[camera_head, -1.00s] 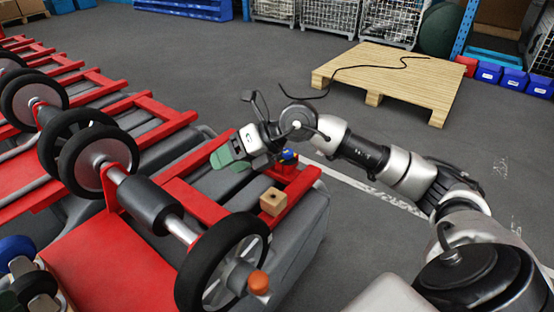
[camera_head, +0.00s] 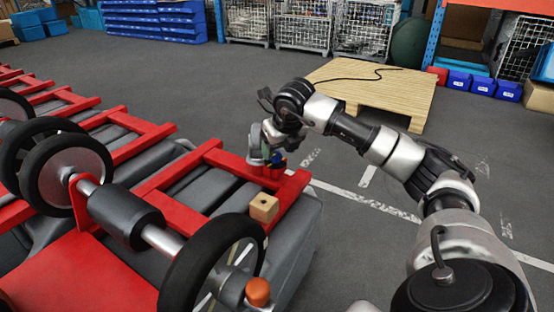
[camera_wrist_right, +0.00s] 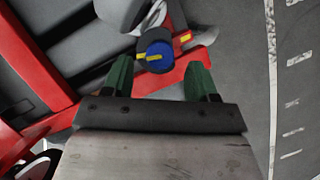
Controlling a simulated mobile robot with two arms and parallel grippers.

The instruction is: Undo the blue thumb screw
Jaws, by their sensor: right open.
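The blue thumb screw (camera_head: 279,161) sits at the far right corner of the red frame. In the right wrist view the blue thumb screw (camera_wrist_right: 157,56) is a round blue knob with a yellow bar across it. My right gripper (camera_wrist_right: 158,75) has two green fingers, spread apart and empty, with the screw just ahead of and between their tips. In the head view my right gripper (camera_head: 258,150) is over the frame corner beside the screw, and its fingers are mostly hidden. My left gripper is not in view.
A wooden block (camera_head: 264,208) with a dark hole sits on the red frame (camera_head: 195,215) near the screw. A black wheel (camera_head: 212,265) and an orange knob (camera_head: 258,292) are in front. A wooden pallet (camera_head: 385,90) lies behind. Grey floor is free to the right.

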